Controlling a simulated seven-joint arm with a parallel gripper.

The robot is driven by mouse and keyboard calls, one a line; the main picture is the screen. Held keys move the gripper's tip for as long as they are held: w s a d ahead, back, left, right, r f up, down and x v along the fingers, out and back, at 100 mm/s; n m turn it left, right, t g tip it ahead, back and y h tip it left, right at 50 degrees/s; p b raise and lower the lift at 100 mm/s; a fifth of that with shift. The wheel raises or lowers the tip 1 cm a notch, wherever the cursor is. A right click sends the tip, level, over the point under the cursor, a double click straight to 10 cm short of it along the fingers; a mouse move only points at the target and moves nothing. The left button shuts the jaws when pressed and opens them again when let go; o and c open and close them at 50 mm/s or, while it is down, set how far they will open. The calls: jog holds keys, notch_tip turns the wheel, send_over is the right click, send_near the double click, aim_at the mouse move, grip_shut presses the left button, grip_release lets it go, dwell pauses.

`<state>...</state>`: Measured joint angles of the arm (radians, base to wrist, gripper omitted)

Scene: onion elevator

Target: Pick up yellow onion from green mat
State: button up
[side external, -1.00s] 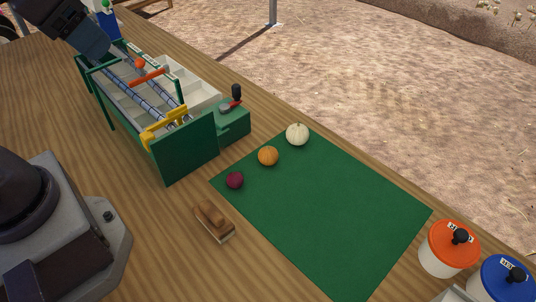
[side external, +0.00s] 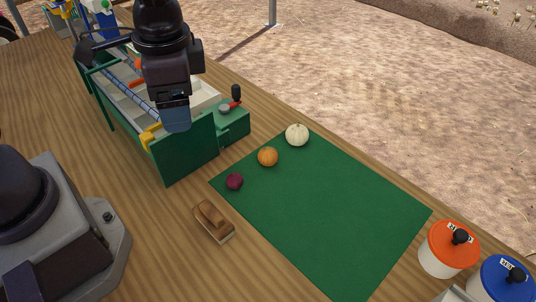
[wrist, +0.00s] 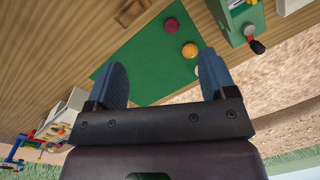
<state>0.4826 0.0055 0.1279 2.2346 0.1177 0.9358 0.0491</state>
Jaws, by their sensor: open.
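The yellow onion (side external: 268,157), orange-yellow and round, sits near the far left edge of the green mat (side external: 330,215), between a dark red onion (side external: 235,181) and a white onion (side external: 297,134). My gripper (side external: 175,128) is in the air over the near end of the green machine, left of the onions and apart from them. In the wrist view my gripper (wrist: 163,62) is open and empty, its blue fingers wide apart. The yellow onion (wrist: 189,50) shows between the fingers, toward the right one. The right finger partly hides the white onion (wrist: 197,71).
The green machine (side external: 184,152) with rollers and a side box stands left of the mat. A wooden brush (side external: 213,221) lies on the table beside the mat. Orange-lidded (side external: 449,247) and blue-lidded (side external: 507,279) jars stand at the lower right. Most of the mat is bare.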

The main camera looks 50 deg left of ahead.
aim_at(270, 156)
jog(key=w+d+f+m+y, duration=0.2)
jog(key=d+f+m+y, duration=0.1)
jog(key=f, duration=0.3)
jog(key=w+d+f+m+t+y, duration=0.1)
jog(key=w+d+f+m+y, duration=0.1)
jog(key=f+m, duration=0.3)
jog(key=w+d+f+m+t+y, duration=0.1)
jog(key=w+d+f+m+y, duration=0.2)
jog(key=f, duration=0.5)
jog(key=shift+w+d+f+m+y, duration=0.2)
jog(key=shift+w+d+m+y, duration=0.15)
jog(key=shift+w+m+y, duration=0.35)
jog(key=w+m+t, duration=0.1)
jog(key=d+f+m+y, duration=0.1)
jog(key=w+f+m+t, duration=0.1)
jog(key=shift+w+d+t, duration=0.25)
jog(key=shift+w+t, duration=0.05)
jog(key=shift+w+d+r+m+t+y, duration=0.2)
jog(key=shift+w+d+r+m+t, duration=0.15)
jog(key=shift+w+r+m, duration=0.2)
jog(key=shift+w+d+r+m+t+y, duration=0.25)
jog(key=shift+w+d+r+m, duration=0.15)
jog(key=shift+w, duration=0.2)
jog(key=shift+a+f, duration=0.1)
jog(key=shift+a, duration=0.3)
jog(key=x, duration=1.2)
jog(key=shift+w+f, duration=0.15)
jog(key=shift+f, duration=0.2)
jog(key=c, duration=0.9)
